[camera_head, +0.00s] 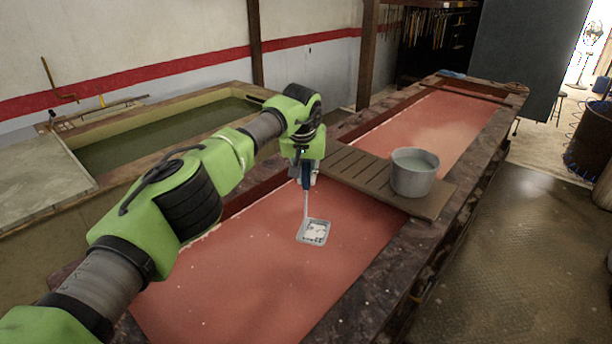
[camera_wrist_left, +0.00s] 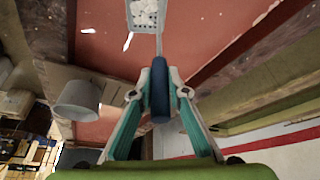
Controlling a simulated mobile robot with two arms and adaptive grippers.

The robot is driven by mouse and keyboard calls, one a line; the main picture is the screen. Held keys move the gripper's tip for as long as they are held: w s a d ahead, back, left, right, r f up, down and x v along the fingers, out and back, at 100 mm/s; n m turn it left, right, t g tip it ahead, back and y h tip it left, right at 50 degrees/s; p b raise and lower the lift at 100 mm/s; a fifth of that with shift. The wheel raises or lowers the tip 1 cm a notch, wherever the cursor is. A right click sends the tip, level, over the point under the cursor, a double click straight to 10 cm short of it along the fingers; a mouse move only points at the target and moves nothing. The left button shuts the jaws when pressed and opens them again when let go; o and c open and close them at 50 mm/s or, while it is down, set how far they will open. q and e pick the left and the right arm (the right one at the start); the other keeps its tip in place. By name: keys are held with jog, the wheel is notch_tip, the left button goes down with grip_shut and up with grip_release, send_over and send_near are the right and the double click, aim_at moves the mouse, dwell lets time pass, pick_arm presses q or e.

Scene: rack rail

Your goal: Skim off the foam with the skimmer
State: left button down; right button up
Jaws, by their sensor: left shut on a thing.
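My left gripper (camera_head: 306,180) is shut on the blue handle of the skimmer; the handle (camera_wrist_left: 160,90) shows between the fingers in the left wrist view. The skimmer's square pan (camera_head: 313,232) hangs over the red liquid in the long vat (camera_head: 270,275), with white foam in it. I cannot tell whether the pan touches the liquid. The pan also shows at the top of the left wrist view (camera_wrist_left: 146,14). Small white foam flecks lie scattered on the red surface. A grey bucket (camera_head: 414,172) stands on a slatted board (camera_head: 365,180) across the vat. My right gripper is not in view.
A second vat (camera_head: 165,135) with dark green liquid lies to the left behind my arm. A wooden post (camera_head: 367,55) rises behind the red vat. The floor on the right (camera_head: 510,250) is clear.

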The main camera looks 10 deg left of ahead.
pick_arm(q)
jog(key=shift+d, duration=0.1)
jog(key=s+d, duration=0.6)
jog(key=d, duration=0.4)
jog(key=s+d+b, duration=0.1)
jog(key=s+d, duration=0.5)
jog(key=d, duration=0.5)
jog(key=s+d, duration=0.7)
jog(key=d, duration=0.3)
jog(key=shift+d+b, duration=0.3)
jog(key=shift+d, duration=0.1)
jog(key=shift+w, duration=0.1)
